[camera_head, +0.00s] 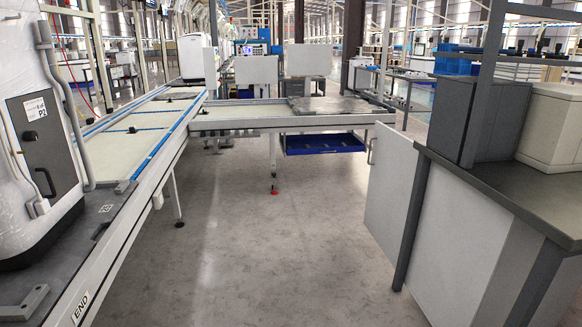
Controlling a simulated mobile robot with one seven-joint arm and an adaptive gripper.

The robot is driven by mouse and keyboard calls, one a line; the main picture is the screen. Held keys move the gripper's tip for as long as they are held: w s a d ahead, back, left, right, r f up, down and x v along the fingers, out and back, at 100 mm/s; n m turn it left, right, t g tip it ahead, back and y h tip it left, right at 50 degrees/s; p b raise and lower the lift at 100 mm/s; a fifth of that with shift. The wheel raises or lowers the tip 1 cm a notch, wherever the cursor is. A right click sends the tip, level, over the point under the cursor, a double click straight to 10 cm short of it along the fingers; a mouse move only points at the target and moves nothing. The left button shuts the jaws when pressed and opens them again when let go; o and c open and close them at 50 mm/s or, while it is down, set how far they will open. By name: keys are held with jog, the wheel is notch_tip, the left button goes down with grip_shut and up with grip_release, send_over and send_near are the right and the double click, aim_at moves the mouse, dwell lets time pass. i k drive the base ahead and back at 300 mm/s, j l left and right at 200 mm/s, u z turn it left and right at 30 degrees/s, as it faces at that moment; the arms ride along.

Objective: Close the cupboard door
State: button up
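The cupboard (450,238) is a light grey cabinet with a dark worktop at the right. Its door (390,190) is a pale panel that juts out to the left past a dark upright post, so it looks swung open. A small metal handle (371,150) is at the door's far left edge. The inside of the cupboard is hidden from this side. My gripper and arm are not in view.
Grey floor (280,230) lies clear in the middle. A long conveyor (130,150) with a wrapped machine (40,120) lines the left. Another conveyor (240,115) crosses the back, with a blue tray (325,143) below. Boxes (550,125) stand on the worktop (500,185).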

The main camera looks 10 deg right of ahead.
aim_at(394, 162)
jog(key=i+z, duration=0.3)
jog(key=i, duration=0.35)
jog(key=i+z, duration=0.25)
jog(key=i, duration=0.4)
jog(key=i+u, duration=0.15)
jog(key=u, duration=11)
